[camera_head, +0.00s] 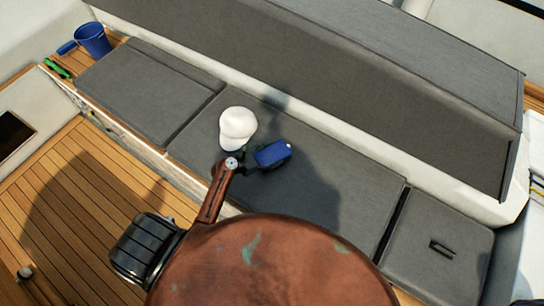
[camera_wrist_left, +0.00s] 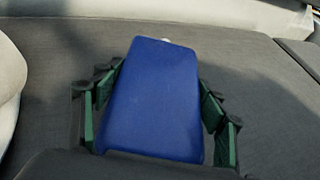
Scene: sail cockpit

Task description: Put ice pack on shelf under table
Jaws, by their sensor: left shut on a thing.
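The blue ice pack (camera_head: 273,153) is a flat, rounded block. My left gripper (camera_head: 267,157) is shut on it and holds it over the grey bench cushion (camera_head: 345,200). In the left wrist view the ice pack (camera_wrist_left: 155,98) lies between the green-padded fingers of my left gripper (camera_wrist_left: 157,108), one on each side. How far it is above the cushion I cannot tell. The table and the shelf under it cannot be made out in these views. My right gripper is not in view.
A white cap (camera_head: 237,126) lies on the cushion just left of the ice pack. A blue bucket (camera_head: 94,40) and a green item (camera_head: 57,69) are at the far left. The grey backrest (camera_head: 330,75) rises behind the bench. Wooden deck (camera_head: 90,190) is open at the left.

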